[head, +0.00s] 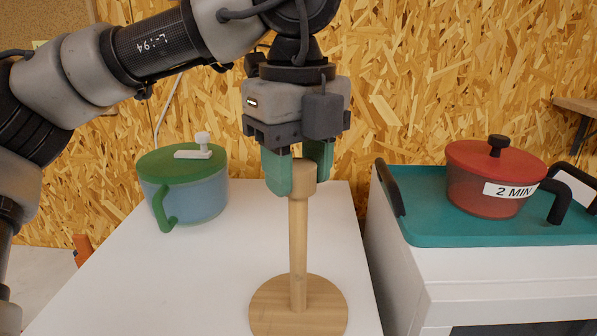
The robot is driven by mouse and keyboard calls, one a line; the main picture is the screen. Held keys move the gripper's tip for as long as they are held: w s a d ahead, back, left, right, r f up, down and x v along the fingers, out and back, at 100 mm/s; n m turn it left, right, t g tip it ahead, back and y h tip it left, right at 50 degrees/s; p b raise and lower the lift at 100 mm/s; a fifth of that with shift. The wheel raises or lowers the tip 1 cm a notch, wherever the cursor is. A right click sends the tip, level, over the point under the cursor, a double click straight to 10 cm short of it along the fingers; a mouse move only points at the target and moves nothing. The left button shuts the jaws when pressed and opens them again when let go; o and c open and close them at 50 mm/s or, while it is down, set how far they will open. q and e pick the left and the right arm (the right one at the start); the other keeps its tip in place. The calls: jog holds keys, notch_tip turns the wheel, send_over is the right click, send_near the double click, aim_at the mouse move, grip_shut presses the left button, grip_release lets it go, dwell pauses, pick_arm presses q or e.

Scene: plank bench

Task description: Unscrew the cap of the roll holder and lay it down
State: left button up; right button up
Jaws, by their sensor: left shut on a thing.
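The wooden roll holder stands upright on the white surface, with a round base (275,310) and a thin post (298,240). Its wider wooden cap (305,176) is at the top of the post. I see no gap between cap and post. My left gripper (297,178) points down from above, its green fingers shut on the cap. The fingers hide part of the cap. My right gripper is not in view.
A blue pot with a green lid (170,160) stands at the left of the white surface (195,285). A red pot (485,195) labelled "2 MIN" sits on a teal tray (425,225) at the right. The white surface left of the base is clear.

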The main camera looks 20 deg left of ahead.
aim_at(298, 164)
pick_arm(q)
jog(key=o, duration=1.1)
jog(key=shift+c, duration=0.2)
jog(key=shift+r, duration=0.1)
jog(key=shift+r, duration=0.3)
notch_tip(298, 164, up, 5)
jog(key=shift+f, duration=0.15)
notch_tip(298, 164, up, 5)
jog(key=shift+r+p, duration=0.15)
jog(key=shift+p, duration=0.4)
